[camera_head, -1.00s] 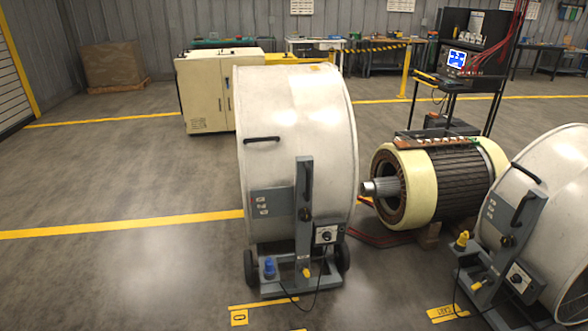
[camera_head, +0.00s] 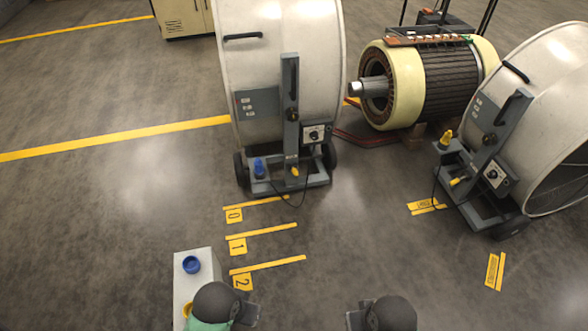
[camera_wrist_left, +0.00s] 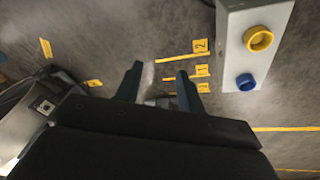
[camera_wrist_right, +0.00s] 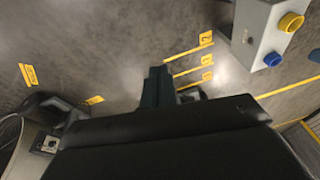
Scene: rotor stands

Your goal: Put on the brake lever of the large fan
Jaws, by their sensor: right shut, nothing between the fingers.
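Two big white drum fans stand on wheeled grey frames, one left of centre (camera_head: 285,40) and one at the right (camera_head: 545,110); I cannot tell which is larger. A small yellow lever (camera_head: 295,171) sits low on the left fan's base, beside a blue knob (camera_head: 259,168). The right fan has a similar yellow lever (camera_head: 455,182) and a yellow knob (camera_head: 446,137). Whether either lever is on is too small to tell. My left gripper (camera_head: 248,309) is open and empty (camera_wrist_left: 158,85). My right gripper (camera_head: 355,318) is shut and empty (camera_wrist_right: 157,86). Both are well short of the fans.
A grey pedestal (camera_head: 184,275) with a blue and a yellow button stands beside my left gripper. Yellow floor lines marked 0, 1 and 2 (camera_head: 268,265) lie in front of the left fan. A motor with a dark ribbed body (camera_head: 450,85) lies between the fans. Floor between the grippers and fans is clear.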

